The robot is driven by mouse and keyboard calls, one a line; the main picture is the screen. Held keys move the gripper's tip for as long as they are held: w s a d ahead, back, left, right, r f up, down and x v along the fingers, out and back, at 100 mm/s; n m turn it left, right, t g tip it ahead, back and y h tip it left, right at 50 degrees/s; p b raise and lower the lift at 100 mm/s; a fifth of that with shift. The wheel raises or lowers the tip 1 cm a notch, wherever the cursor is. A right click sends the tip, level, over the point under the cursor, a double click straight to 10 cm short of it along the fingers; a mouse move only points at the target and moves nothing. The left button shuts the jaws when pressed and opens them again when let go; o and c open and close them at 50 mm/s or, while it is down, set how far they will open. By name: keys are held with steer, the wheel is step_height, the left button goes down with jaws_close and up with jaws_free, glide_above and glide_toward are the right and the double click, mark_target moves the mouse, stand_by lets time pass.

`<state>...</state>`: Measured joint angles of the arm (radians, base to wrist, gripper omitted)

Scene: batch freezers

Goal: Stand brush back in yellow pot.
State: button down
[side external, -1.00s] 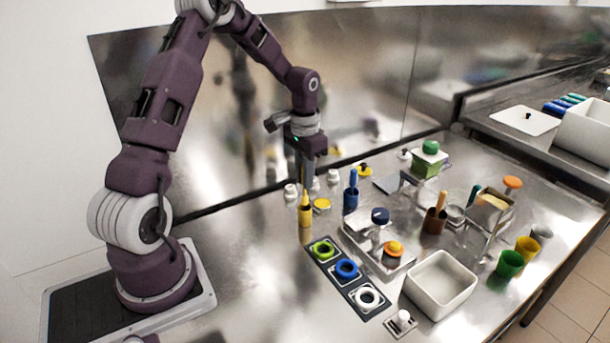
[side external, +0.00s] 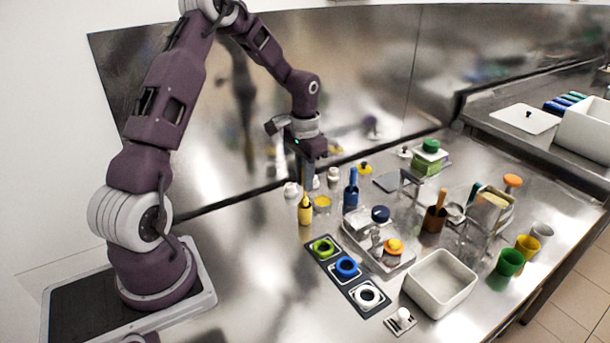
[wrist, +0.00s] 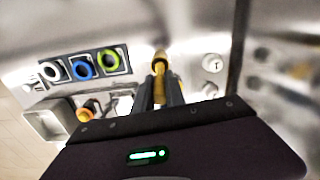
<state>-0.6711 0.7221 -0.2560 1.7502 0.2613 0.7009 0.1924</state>
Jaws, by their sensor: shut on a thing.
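The yellow pot (side external: 305,215) stands upright on the steel counter, left of the blue pot. The yellow brush (side external: 305,197) is upright, with its lower end at the pot's mouth and apparently inside it. How deep it sits is hidden. My gripper (side external: 309,183) points down just above the pot, its fingers shut on the upper part of the brush. In the wrist view a yellow shaft shows between the fingers (wrist: 159,88), with a tan-yellow rounded part beyond them.
A yellow-lidded jar (side external: 322,204) stands close to the right of the pot. A blue pot with a blue brush (side external: 351,192) is farther right. White-capped jars (side external: 291,190) stand behind. A dark panel with coloured rings (side external: 346,268) lies in front. The counter to the left is clear.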

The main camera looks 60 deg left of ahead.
mark_target(305, 197)
steer(key=shift+f, duration=2.3)
steer(key=c, duration=0.8)
jaws_free()
steer(key=shift+r, duration=3.5)
